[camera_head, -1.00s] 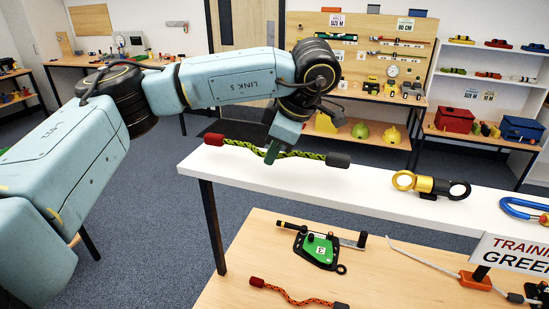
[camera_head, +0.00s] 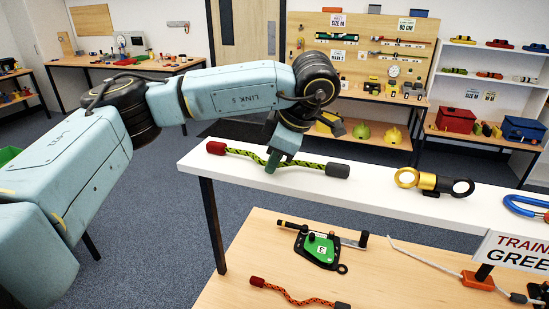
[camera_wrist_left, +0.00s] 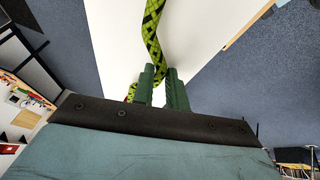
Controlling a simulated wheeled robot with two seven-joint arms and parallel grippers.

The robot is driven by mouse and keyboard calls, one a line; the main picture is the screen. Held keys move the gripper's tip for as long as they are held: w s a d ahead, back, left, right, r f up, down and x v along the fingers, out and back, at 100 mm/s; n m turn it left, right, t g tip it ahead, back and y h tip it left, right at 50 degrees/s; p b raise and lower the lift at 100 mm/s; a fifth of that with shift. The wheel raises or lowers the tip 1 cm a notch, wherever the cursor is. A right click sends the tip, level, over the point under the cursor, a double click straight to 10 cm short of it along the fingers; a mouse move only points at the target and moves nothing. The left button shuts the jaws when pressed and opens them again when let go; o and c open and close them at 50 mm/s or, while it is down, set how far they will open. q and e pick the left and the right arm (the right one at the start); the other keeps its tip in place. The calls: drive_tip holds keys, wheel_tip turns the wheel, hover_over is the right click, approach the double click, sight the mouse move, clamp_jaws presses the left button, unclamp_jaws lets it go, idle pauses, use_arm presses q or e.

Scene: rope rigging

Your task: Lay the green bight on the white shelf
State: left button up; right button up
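The green bight (camera_head: 248,154) is a green-and-black rope with a red end on the left and a dark grey end on the right. It lies across the left part of the white shelf (camera_head: 380,190), appearing to touch its top. My left gripper (camera_head: 271,166) points down at the middle of the rope. The white shelf (camera_wrist_left: 115,50) is close below. The exact contact is partly hidden by the fingers. My right gripper is not in view.
A gold-and-black fitting (camera_head: 432,184) stands on the shelf to the right, with a blue looped item (camera_head: 522,207) beyond. The lower wooden table (camera_head: 240,265) holds a green plate device (camera_head: 318,249) and an orange rope (camera_head: 298,298). Bare shelf lies between rope and fitting.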

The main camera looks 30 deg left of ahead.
use_arm(q)
drive_tip(key=o, duration=0.3)
drive_tip(key=shift+f, duration=0.2)
drive_tip(key=shift+s+d+f, duration=0.1)
drive_tip(key=shift+r, duration=0.3)
drive_tip(key=p+v, duration=0.2)
drive_tip(key=v, duration=1.1)
drive_tip(key=shift+a, duration=0.25)
idle(0.5)
